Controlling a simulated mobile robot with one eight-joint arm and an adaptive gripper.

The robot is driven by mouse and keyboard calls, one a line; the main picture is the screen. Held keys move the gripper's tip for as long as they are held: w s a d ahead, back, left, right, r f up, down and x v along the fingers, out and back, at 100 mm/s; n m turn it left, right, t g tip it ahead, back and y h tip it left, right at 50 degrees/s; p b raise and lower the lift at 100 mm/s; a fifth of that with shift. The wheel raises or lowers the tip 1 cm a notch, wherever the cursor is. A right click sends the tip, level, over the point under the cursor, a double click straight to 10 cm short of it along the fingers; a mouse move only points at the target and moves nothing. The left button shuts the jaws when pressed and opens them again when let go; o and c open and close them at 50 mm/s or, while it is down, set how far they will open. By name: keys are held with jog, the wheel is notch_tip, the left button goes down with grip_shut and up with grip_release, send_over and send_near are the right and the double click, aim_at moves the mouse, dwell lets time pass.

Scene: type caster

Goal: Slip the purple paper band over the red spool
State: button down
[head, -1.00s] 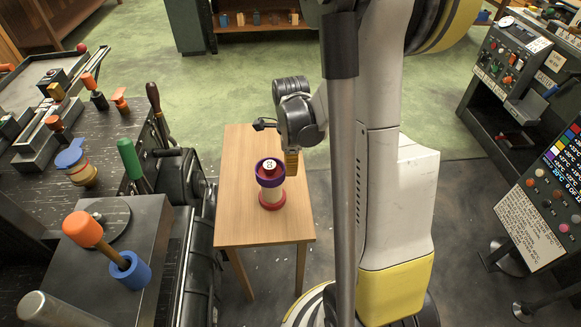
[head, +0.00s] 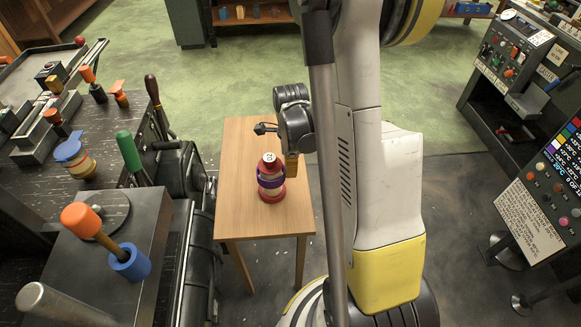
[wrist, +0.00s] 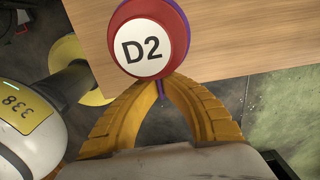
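The red spool (head: 268,161) stands upright on the small wooden table, with a white "D2" label on its top, a pale middle and a red base flange. It fills the top of the wrist view (wrist: 176,40). The purple paper band (head: 271,181) is around the spool, below the top flange and above the base. In the wrist view a purple edge (wrist: 185,18) shows beside the top, and a purple strip shows between the fingertips. My gripper (wrist: 163,82) has its yellow fingertips closed together on the band's near side. The spool's top hides most of the band there.
The wooden table (head: 237,190) is otherwise bare around the spool. A dark workbench (head: 35,190) with stamps and handled tools stands close on the left. A control console (head: 525,75) and a lettered panel (head: 535,215) stand on the right.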

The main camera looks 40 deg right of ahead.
jog(key=shift+f, duration=2)
jog(key=c, duration=1.5)
grip_release()
jog(key=shift+c, duration=0.2)
jog(key=shift+r+p, duration=2)
jog(key=shift+r, duration=1.05)
jog(key=shift+s+f, duration=0.1)
